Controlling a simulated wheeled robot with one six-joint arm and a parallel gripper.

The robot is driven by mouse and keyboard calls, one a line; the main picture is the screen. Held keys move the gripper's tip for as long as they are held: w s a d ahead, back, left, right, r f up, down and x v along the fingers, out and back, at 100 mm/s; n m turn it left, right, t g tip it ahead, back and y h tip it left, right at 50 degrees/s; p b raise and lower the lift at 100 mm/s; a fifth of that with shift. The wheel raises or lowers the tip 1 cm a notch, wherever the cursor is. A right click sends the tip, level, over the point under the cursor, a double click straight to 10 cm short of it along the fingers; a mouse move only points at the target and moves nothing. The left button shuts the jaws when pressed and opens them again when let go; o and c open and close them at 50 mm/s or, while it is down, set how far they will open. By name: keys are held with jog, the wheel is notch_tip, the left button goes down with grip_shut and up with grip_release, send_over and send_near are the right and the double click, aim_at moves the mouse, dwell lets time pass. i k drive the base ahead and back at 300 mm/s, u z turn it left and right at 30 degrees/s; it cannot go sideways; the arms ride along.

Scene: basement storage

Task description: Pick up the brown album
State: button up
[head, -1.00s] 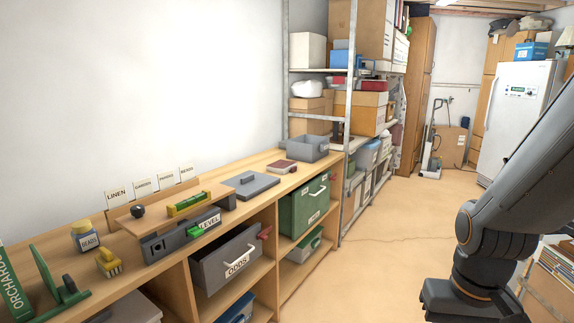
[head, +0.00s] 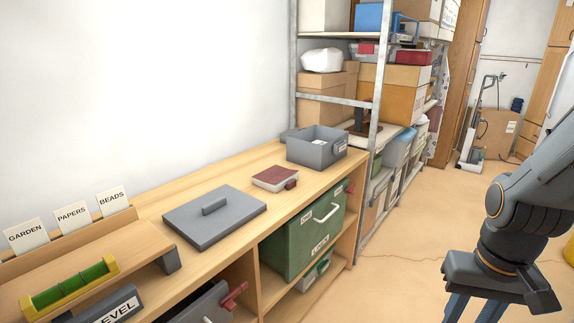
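A small book-like thing with a reddish-brown cover and pale edges, seemingly the brown album (head: 275,178), lies flat on the wooden bench in the head view. A dark red-brown tab sticks out at its right side. It sits between a grey lid and a grey open box, apart from both. My gripper (head: 476,311) hangs at the lower right, over the floor and well away from the album. Its two bluish fingers look spread with a gap between them; their tips are cut off by the frame's bottom edge.
The grey lid with a handle (head: 214,215) lies left of the album. The grey open box (head: 316,147) stands behind it, near the metal shelf post (head: 378,85). A green bin (head: 302,236) is under the bench (head: 165,200). The floor right of the bench is clear.

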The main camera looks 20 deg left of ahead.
aim_at(274, 178)
jog(key=i, duration=1.45)
jog(key=u, duration=1)
